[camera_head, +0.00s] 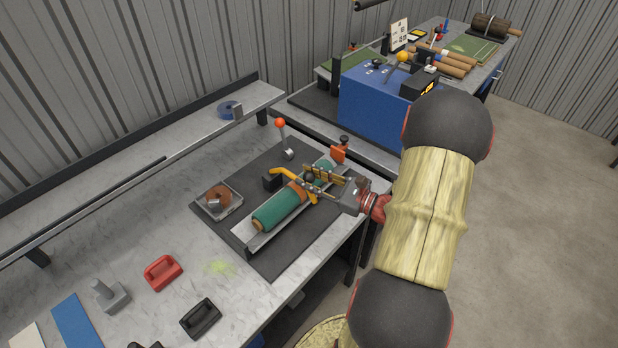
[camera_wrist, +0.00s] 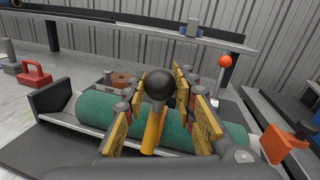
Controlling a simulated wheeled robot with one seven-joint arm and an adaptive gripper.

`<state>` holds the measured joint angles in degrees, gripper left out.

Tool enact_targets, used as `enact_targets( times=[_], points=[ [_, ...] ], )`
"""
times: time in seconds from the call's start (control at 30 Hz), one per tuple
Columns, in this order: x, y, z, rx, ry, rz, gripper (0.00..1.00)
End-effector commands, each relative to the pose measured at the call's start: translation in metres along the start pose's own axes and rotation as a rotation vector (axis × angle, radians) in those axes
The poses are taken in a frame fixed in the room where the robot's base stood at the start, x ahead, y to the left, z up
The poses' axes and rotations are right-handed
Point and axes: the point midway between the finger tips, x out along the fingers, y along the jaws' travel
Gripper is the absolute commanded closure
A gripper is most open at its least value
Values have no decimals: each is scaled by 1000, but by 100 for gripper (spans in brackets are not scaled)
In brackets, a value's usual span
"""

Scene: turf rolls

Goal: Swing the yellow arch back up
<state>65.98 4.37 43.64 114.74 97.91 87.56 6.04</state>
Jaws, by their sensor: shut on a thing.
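The yellow arch (camera_head: 284,173) lies low across the green roll (camera_head: 277,210), which rests in a grey trough on a dark mat. In the wrist view the arch's orange-yellow bar (camera_wrist: 154,130) rises in front of the roll and ends in a black ball knob (camera_wrist: 158,84). My gripper (camera_head: 312,178) reaches in from the right over the roll. Its yellow-padded fingers (camera_wrist: 160,98) stand on both sides of the bar and knob, shut on the arch. The arch's far end is partly hidden by the fingers in the wrist view.
An orange-knobbed lever (camera_head: 281,124) stands behind the roll, and an orange clamp (camera_head: 338,154) sits at the trough's far end. A metal tray (camera_head: 204,212) with a brown roll is at left. A raised shelf (camera_head: 150,165) runs behind. Bench space at front left holds red and black handles.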

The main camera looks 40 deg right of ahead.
Motion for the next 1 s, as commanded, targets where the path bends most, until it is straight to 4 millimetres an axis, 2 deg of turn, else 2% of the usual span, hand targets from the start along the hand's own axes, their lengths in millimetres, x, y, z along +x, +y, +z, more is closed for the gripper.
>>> enact_targets(
  times=[0.57, 0.77, 1.0],
  points=[
    [1, -1, 3, 1, 9, 2, 100],
    [5, -4, 14, 10, 56, 11, 100],
    [17, -10, 36, 31, 167, 34, 100]
  ],
)
